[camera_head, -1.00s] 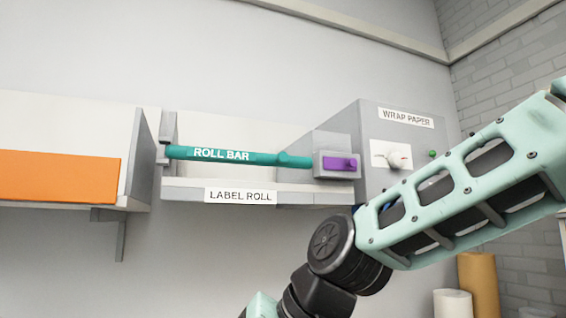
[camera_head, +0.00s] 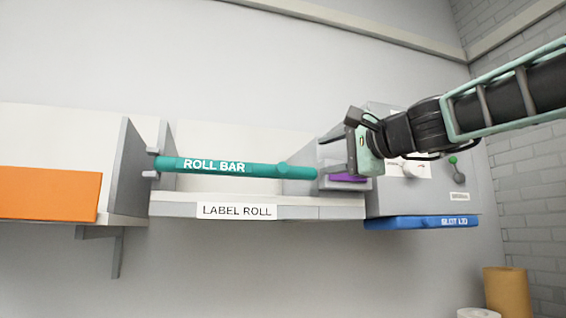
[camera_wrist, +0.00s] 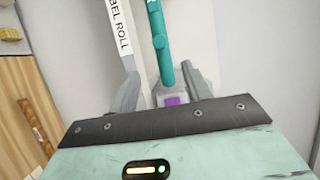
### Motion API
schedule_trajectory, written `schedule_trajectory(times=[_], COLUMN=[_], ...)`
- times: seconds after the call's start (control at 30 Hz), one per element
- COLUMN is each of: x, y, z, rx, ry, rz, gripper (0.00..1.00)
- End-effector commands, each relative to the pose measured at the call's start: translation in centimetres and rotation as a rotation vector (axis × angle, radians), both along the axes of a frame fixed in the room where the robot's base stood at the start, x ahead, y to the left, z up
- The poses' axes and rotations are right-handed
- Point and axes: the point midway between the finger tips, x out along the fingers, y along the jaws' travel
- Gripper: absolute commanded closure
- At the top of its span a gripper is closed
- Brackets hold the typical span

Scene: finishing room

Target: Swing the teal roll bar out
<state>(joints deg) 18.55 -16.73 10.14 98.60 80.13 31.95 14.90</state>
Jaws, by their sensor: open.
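The teal roll bar (camera_head: 225,166), marked "ROLL BAR", lies across the front of the label roll shelf. Its left end is at the bracket pins and its right end is by the purple latch (camera_head: 347,178). My gripper (camera_head: 328,156) is open at the bar's right end, in front of the latch, which it partly covers. In the wrist view, the bar (camera_wrist: 159,42) runs between the two spread fingers, with the purple latch (camera_wrist: 173,100) below it. I cannot tell whether a finger touches the bar.
The grey wrap paper unit (camera_head: 385,200) stands right of the shelf, with a white knob panel, a green knob (camera_head: 453,160) and a blue slot lid (camera_head: 420,222). An orange panel (camera_head: 45,184) is at the left. Rolls (camera_head: 507,290) stand at lower right.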

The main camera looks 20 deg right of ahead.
Motion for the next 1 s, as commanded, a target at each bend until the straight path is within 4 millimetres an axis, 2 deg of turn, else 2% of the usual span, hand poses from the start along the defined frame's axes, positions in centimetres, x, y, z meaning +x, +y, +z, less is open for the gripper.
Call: schedule_trajectory(times=[0.13,0.7,0.83,1.0], x=[1.1,11.9,13.3,14.3], y=[0.0,4.7,5.3,5.8], z=[0.3,0.1,0.1,0.0], rx=[0.004,0.006,0.004,0.002], ry=[0.004,0.005,0.002,0.001], rz=[-0.008,0.000,0.000,-0.001], gripper=[0.52,0.52,0.52,0.52])
